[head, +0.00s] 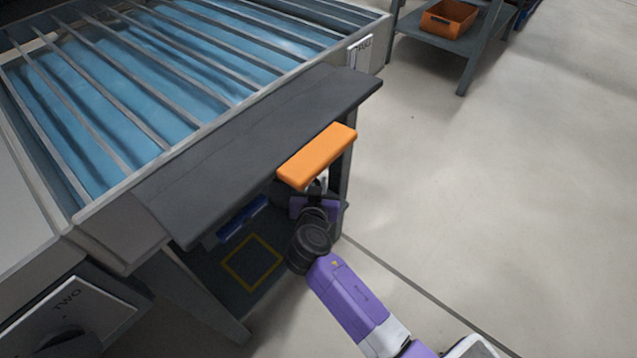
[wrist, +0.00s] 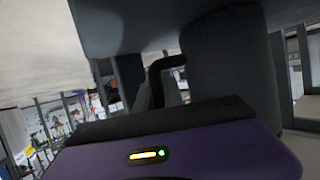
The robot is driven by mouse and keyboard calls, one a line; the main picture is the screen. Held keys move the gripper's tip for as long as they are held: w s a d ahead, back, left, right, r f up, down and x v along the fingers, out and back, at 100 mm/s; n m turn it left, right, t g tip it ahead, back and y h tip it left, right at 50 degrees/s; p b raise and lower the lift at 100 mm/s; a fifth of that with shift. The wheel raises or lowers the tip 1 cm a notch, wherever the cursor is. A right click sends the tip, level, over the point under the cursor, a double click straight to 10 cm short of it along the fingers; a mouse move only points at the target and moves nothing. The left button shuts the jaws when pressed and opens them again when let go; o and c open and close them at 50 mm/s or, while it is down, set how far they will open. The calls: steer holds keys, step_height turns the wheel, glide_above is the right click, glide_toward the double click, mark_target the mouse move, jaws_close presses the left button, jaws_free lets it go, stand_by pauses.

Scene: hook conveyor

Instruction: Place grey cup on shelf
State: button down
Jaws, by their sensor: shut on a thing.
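The grey cup (wrist: 232,65) fills the right middle of the wrist view as a large dark grey rounded body, close in front of my gripper. A black curved piece (wrist: 163,66) shows at its left side; I cannot tell if it is the cup's handle. My gripper (head: 317,186) is shut on the cup, low beside the dark grey shelf (head: 255,150) on the conveyor's side. In the head view the cup is hidden, and an orange block (head: 318,155) covers the fingertips. A lower shelf with a yellow square outline (head: 250,262) lies under the dark shelf.
A dark flat surface (wrist: 140,25) hangs close above the cup in the wrist view. A blue item (head: 242,218) is under the dark shelf. The conveyor with blue bed and metal bars (head: 150,85) stands behind. An orange bin (head: 448,18) sits on a far rack. Floor at right is clear.

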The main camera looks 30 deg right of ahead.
steer(key=c, duration=1.7)
jaws_free()
steer(key=shift+f, duration=0.1)
steer(key=shift+c, duration=0.2)
steer(key=shift+r, duration=0.2)
steer(key=p+v, duration=0.4)
steer(key=v, duration=0.8)
